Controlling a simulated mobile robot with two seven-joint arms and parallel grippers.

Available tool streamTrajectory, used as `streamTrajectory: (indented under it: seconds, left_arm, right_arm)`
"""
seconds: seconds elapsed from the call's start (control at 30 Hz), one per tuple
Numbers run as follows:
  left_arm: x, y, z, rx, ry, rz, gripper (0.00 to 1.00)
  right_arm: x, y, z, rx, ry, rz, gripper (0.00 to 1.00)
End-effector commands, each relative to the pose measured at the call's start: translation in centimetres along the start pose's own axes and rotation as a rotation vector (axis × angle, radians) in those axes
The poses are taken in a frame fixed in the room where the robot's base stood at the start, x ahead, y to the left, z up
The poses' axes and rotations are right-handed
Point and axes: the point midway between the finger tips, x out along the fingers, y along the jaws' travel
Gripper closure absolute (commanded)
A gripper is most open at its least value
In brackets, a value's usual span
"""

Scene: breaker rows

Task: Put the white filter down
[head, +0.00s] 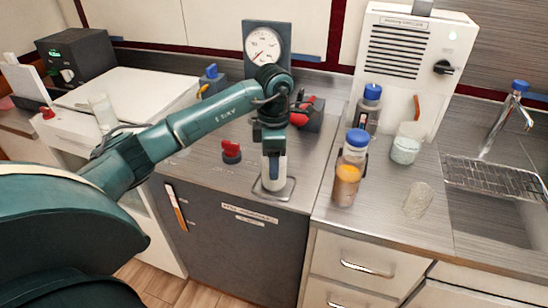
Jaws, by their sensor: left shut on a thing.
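The filter's lower end is at a thin, square-cornered metal frame (287,195) near the front edge of the grey worktop. I cannot tell whether the filter touches the surface there. The gripper partly covers its top. My right gripper is not in view.
A red knob (231,151) stands left of the filter. A dial gauge (264,46) and a red-handled part (303,113) are behind. To the right are an orange-filled bottle (347,180), a blue-capped bottle (367,108), a jar (406,149) and a sink (490,208).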

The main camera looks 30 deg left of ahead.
Motion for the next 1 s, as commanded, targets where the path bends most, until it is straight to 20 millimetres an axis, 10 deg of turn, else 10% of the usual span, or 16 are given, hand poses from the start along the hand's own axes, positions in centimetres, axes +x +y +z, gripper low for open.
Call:
streamTrajectory:
  seconds: [0.3,0.33,0.57,1.0]
  left_arm:
    - [0.3,0.0,0.1,0.0,-0.002,0.002,0.7]
    - [0.3,0.0,0.0,0.0,-0.001,0.001,0.44]
    - [0.2,0.0,0.0,0.0,-0.001,0.001,0.26]
    - [-1.6,0.1,0.1,0.0,-0.004,0.005,0.24]
  right_arm:
    - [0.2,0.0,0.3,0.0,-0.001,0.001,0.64]
    - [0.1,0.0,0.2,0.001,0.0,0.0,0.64]
    - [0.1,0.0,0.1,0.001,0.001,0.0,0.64]
    - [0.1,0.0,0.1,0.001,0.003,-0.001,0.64]
